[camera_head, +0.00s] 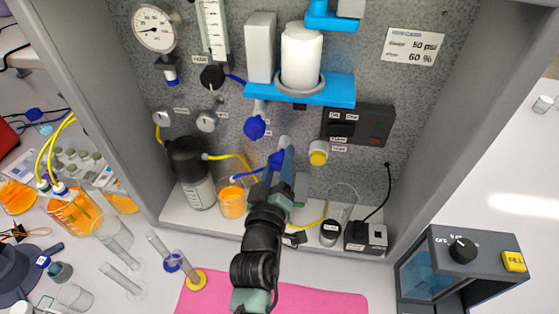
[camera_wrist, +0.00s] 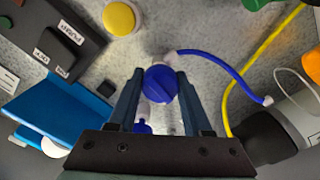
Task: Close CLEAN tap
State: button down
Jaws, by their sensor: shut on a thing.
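A blue tap knob (camera_wrist: 160,84) sits between the two fingers of my gripper (camera_wrist: 160,92) in the wrist view, and the fingers are shut on its sides. In the head view my gripper (camera_head: 281,163) reaches up to the grey panel and hides most of this blue knob (camera_head: 275,160). A blue tube (camera_wrist: 215,58) runs from its white fitting. A second blue knob (camera_head: 254,127) sits higher on the panel, just left of my gripper. No CLEAN label is readable, so I cannot tell which tap bears that name.
A yellow knob (camera_head: 318,157) and a dark switch box (camera_head: 358,124) lie right of my gripper. A blue bracket (camera_head: 300,92) holds a white cylinder above. Below left stand a dark-capped bottle (camera_head: 192,175) and a beaker of orange liquid (camera_head: 232,200). The pink mat (camera_head: 330,302) has clear room.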

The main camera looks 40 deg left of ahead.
jog(key=m+b, duration=0.2)
jog(key=m, duration=0.1)
jog(key=shift+f+m+b, duration=0.2)
jog(key=shift+m+b, duration=0.1)
jog(key=shift+b, duration=0.1)
jog(key=m+b, duration=0.3)
jog(key=m, duration=0.1)
jog(key=shift+d+m+b, duration=0.1)
jog(key=shift+m+b, duration=0.2)
jog(key=shift+b, duration=0.05)
jog(key=m+b, duration=0.2)
jog(key=m, duration=0.2)
jog(key=shift+r+m+b, duration=0.1)
jog(key=shift+m+b, duration=0.2)
jog(key=shift+b, duration=0.05)
jog(key=shift+m+b, duration=0.85)
jog(key=shift+m, duration=1.45)
jog(key=shift+r, duration=0.1)
jog(key=shift+c, duration=1.6)
grip_release()
